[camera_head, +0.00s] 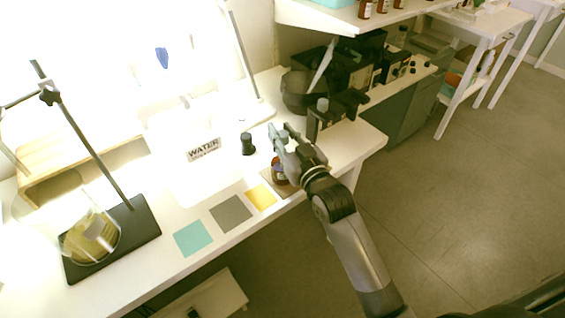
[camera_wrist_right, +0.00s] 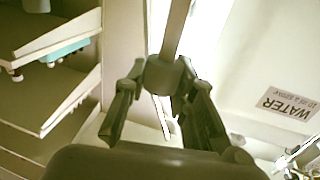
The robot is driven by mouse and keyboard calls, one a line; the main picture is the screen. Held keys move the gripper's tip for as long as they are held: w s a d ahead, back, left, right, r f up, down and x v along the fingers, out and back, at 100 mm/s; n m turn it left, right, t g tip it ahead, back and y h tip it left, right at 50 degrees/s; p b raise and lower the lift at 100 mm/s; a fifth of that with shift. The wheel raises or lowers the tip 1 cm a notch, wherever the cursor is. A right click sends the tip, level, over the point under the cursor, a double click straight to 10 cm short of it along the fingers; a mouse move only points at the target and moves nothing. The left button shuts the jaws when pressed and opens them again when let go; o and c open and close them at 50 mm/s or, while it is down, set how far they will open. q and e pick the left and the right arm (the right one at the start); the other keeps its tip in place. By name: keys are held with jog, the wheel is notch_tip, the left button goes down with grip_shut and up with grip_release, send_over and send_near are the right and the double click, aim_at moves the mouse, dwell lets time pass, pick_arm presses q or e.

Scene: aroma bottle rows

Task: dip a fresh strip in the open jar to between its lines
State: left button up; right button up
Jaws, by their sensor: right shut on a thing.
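My right gripper (camera_head: 277,133) is over the front edge of the white bench, above a small brown jar (camera_head: 280,172) on a brown mat; the arm partly hides the jar. In the wrist view the right gripper's fingers (camera_wrist_right: 163,85) are close together, with a thin white strip (camera_wrist_right: 161,116) showing between them. I take this as the strip held; its lines are too small to make out. The strip cannot be told apart in the head view, nor whether it touches the jar. A small black cap-like piece (camera_head: 248,144) stands behind the jar. My left gripper is out of view.
Teal (camera_head: 193,238), grey (camera_head: 231,213) and yellow (camera_head: 261,198) squares line the front edge. A stand with a glass beaker (camera_head: 88,240) is at left. Dark equipment (camera_head: 350,75) and shelf bottles crowd the back right.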

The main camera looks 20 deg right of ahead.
jog(key=shift+f, duration=0.6)
jog(key=shift+f, duration=0.15)
dwell(1.1)
dwell(0.3)
jog(key=shift+r+p, duration=0.9)
notch_tip(320, 180, up, 2)
jog(key=shift+r+p, duration=0.2)
jog(key=shift+p, duration=1.05)
jog(key=shift+r+p, duration=0.9)
